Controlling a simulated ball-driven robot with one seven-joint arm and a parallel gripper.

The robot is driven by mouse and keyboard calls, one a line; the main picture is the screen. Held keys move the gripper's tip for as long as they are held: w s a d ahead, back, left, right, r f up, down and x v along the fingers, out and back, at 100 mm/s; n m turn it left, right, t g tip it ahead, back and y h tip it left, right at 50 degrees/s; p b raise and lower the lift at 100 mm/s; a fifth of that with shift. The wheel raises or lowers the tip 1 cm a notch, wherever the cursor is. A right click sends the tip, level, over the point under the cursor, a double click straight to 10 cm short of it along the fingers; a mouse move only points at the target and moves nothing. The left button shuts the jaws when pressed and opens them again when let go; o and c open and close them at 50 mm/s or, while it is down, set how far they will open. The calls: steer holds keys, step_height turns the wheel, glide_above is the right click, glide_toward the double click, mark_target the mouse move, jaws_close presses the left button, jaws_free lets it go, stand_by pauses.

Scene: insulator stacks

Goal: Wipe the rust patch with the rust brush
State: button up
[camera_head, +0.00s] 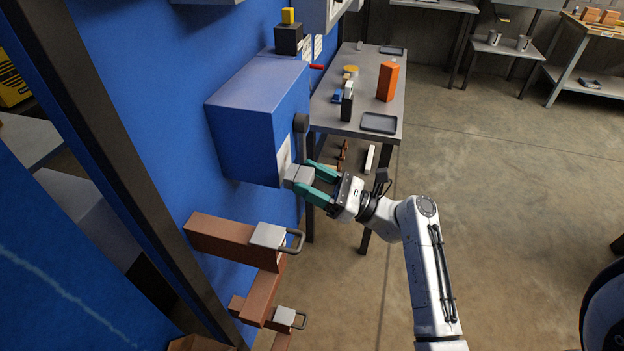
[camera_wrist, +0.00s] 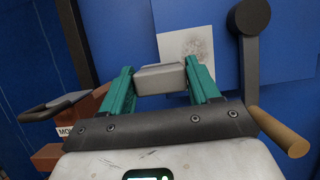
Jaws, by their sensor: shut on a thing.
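My gripper (camera_head: 311,182), with green fingers, is shut on a grey block-like rust brush (camera_head: 297,173). In the wrist view the brush (camera_wrist: 160,78) sits between the two fingertips (camera_wrist: 161,88). A pale plate (camera_head: 284,156) is on the face of the blue cabinet (camera_head: 240,135). In the wrist view the rust patch (camera_wrist: 198,46) shows as a speckled grey-brown area on this plate, above and right of the brush. The brush is close to the plate's lower part; I cannot tell whether they touch. The brush's front face is hidden.
A dark lever (camera_wrist: 249,17) with a wooden handle (camera_wrist: 279,132) stands close right of my gripper. Rust-brown beams (camera_head: 235,238) with padlock-like grey pieces (camera_head: 269,236) are below. A table (camera_head: 362,75) with an orange block (camera_head: 387,81) is behind.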

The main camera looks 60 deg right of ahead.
steer(key=shift+w+a, duration=0.3)
steer(key=shift+w, duration=0.6)
